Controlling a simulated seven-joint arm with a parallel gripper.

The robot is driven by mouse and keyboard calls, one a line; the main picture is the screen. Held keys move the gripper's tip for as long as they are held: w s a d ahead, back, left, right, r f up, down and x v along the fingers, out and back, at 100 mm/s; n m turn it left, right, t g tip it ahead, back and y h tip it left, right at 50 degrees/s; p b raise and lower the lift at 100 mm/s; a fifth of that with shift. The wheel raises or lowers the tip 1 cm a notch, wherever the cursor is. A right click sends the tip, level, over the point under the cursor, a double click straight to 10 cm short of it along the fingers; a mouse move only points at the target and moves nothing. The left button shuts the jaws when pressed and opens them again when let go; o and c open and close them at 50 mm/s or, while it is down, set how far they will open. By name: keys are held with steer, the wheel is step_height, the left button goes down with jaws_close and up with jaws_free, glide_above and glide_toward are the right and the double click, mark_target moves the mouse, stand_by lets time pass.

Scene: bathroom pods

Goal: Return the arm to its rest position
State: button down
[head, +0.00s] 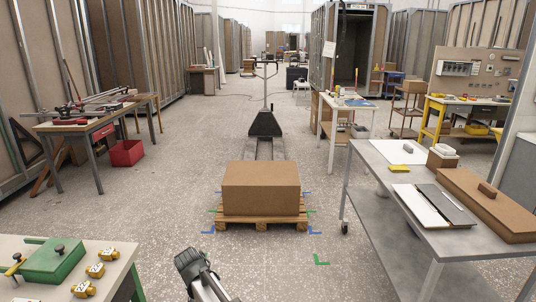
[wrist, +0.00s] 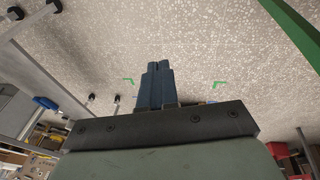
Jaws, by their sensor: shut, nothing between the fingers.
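My gripper (wrist: 155,75) shows in the wrist view as two dark blue fingers, pressed together with nothing between them. The fingers appear over bare speckled floor, apart from any object. In the head view part of my arm (head: 200,276) rises at the bottom edge, just left of the middle. It stands in the gap between the near left workbench and the grey metal table; the fingertips are hard to make out there.
A cardboard box (head: 260,187) sits on a wooden pallet (head: 262,222) ahead, with a pallet jack (head: 265,125) behind. A workbench (head: 40,250) with a green tool is near left; a grey metal table (head: 400,237) is right. A red bin (head: 126,153) stands farther left. Floor between is clear.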

steer(key=s+d+f+g+y, duration=0.1)
steer(key=s+d+f, duration=0.3)
steer(key=d, duration=0.8)
steer(key=s+d+f+g, duration=0.15)
steer(key=d+f, duration=0.35)
steer(key=d, duration=0.7)
steer(key=s+d+f+y, duration=0.1)
steer(key=s+d+f, duration=0.3)
steer(key=d, duration=0.8)
steer(key=s+f+g, duration=0.3)
steer(key=s+f, duration=0.7)
steer(key=s, duration=0.4)
steer(key=s+f+g, duration=0.3)
steer(key=s+f, duration=0.7)
steer(key=s, duration=0.4)
steer(key=shift+s+f+m+g, duration=0.3)
steer(key=shift+m+g, duration=0.05)
steer(key=shift+m, duration=0.05)
